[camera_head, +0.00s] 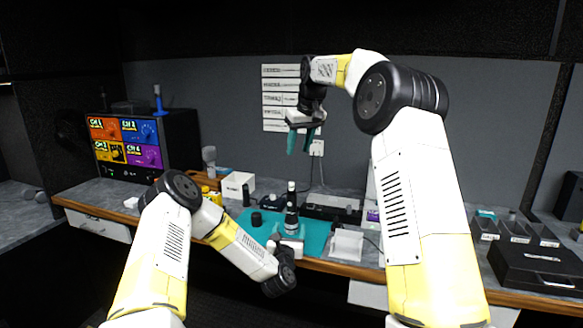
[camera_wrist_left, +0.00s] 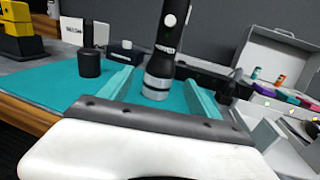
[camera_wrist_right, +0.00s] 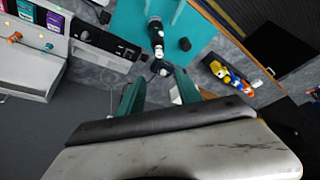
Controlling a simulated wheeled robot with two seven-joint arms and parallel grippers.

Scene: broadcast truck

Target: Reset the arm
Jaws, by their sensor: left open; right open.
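My left gripper (camera_head: 290,229) is low at the front of the teal mat (camera_head: 318,232). Its open teal fingers (camera_wrist_left: 158,82) lie on either side of a black flashlight (camera_wrist_left: 163,50), which stands upright with a silver ring near its base. The flashlight also shows in the head view (camera_head: 291,212). I cannot tell whether the fingers touch it. My right gripper (camera_head: 301,146) is raised high above the back of the bench, pointing down, open and empty. Its fingers (camera_wrist_right: 158,82) have nothing between them in the right wrist view except the background.
A short black cylinder (camera_head: 257,219) stands on the mat, left of the flashlight. A white box (camera_head: 238,185) and monitor (camera_head: 126,142) are further left. A white holder (camera_head: 346,245) is right of the flashlight. Small bins (camera_head: 514,232) and a black case (camera_head: 540,268) are far right.

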